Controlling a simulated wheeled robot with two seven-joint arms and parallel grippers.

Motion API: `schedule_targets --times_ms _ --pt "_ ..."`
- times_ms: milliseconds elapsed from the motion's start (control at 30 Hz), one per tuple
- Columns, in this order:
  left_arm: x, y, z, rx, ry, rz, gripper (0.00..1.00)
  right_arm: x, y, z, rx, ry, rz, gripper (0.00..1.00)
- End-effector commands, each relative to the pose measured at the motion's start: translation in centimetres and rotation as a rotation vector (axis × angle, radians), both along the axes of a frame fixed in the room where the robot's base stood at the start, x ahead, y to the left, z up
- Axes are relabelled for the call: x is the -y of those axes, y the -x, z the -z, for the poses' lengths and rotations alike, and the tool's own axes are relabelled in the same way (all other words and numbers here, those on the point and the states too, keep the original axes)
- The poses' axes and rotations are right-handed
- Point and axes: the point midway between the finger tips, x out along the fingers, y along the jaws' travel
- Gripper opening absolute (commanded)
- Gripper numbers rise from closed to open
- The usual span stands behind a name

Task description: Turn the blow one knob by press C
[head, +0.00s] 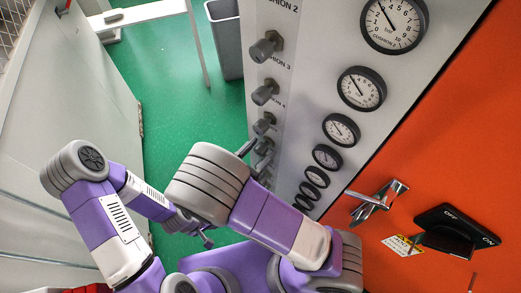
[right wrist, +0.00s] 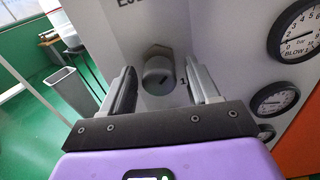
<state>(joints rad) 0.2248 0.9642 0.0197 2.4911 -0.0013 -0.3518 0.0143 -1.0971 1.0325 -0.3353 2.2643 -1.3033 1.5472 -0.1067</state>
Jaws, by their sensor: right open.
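The blow one knob (right wrist: 158,75) is a grey round knob on a hex base on the light panel in the right wrist view. A dark mark shows on its face. A gauge marked BLOW 1 (right wrist: 296,33) is to its right. My right gripper (right wrist: 160,62) is open, with one finger on each side of the knob; a gap shows on both sides. In the head view my right gripper (head: 254,156) is at the lower panel, and my wrist hides much of that area. My left gripper (head: 207,240) is low in the head view, away from the panel; its opening is unclear.
Several other knobs (head: 264,92) and gauges (head: 361,89) line the panel. An orange surface (head: 440,140) with a metal handle (head: 378,202) and an OFF/ON switch (head: 457,228) is at right. A grey bin (head: 226,40) stands on the open green floor.

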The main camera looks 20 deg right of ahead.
Motion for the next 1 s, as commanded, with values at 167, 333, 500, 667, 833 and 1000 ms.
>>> schedule_targets --times_ms 167,333,500,667,833,1000 --pt "0.00 -0.02 0.20 0.000 0.000 0.000 0.00 0.65 -0.43 0.03 -0.001 -0.002 0.000 0.60" --pt "0.00 -0.02 0.18 0.000 0.000 0.000 0.00 0.66 -0.44 0.00 -0.001 -0.002 0.000 0.60" --pt "0.00 -0.02 0.18 0.000 0.000 0.000 0.00 0.66 -0.42 0.01 -0.001 -0.002 0.000 0.39" --pt "0.00 -0.01 0.18 0.000 0.000 0.000 0.00 0.65 -0.42 0.01 -0.001 -0.002 0.000 0.14" --pt "0.00 -0.01 0.18 0.000 0.000 0.000 0.00 0.64 -0.41 0.04 -0.003 -0.002 0.000 0.05" --pt "0.00 -0.02 0.04 0.000 0.000 0.000 0.00 0.63 -0.41 0.04 0.023 -0.021 0.000 0.05"
